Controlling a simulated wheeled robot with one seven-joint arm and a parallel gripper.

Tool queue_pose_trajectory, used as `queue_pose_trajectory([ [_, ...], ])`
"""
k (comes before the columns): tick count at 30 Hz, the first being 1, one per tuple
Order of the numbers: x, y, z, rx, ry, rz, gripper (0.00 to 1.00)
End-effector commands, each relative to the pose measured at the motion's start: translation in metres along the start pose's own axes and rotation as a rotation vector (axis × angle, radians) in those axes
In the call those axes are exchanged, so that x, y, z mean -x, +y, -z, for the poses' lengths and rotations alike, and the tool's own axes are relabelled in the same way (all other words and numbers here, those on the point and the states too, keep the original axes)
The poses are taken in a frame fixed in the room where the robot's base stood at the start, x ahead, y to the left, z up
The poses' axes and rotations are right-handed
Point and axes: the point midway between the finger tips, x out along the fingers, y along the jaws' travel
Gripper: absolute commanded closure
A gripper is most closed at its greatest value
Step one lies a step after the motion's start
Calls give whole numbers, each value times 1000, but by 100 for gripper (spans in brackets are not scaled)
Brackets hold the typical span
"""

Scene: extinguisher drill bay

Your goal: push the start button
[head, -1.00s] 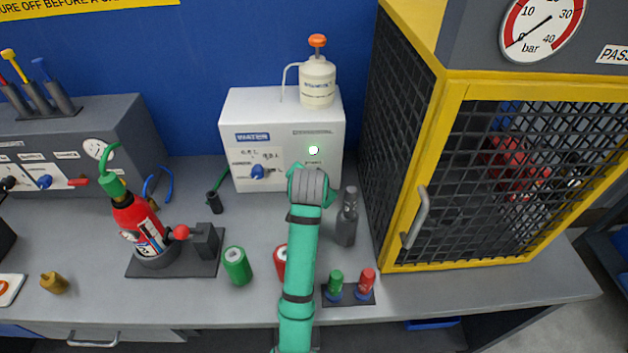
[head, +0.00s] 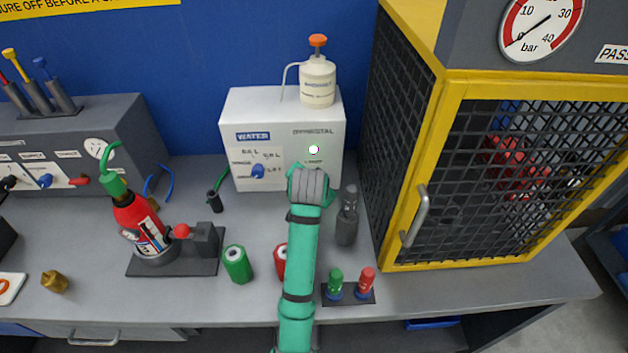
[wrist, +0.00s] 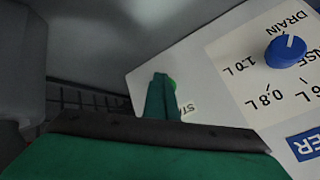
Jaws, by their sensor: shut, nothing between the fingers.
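The white water dispenser box (head: 240,110) stands against the blue wall in the head view, with a blue knob (head: 258,171) on its front. In the wrist view the blue knob (wrist: 286,50) is at the upper right. The start button (wrist: 173,84) shows as a small green sliver beside a partly covered label beginning "STA". My gripper (wrist: 160,78) is shut and empty, its green fingertips over the front panel and covering most of the button. I cannot tell whether they touch it. In the head view my arm hides the button and fingertips.
A white bottle with an orange top (head: 317,82) stands on the box. A yellow-framed mesh cage (head: 432,180) is close on the right. A dark grey cylinder (head: 347,222) stands near my wrist. A red extinguisher (head: 140,222) is at left. A round white light (head: 313,150) shows on the panel.

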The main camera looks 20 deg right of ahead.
Motion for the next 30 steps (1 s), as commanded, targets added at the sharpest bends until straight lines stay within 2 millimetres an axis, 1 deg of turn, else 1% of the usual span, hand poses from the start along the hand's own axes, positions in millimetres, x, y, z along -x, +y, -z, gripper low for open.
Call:
queue_pose_trajectory([
  [5,3,1,-2,0,1,1,100],
  [24,39,28,-29,1,0,1,100],
  [30,42,28,-33,3,-2,3,100],
])
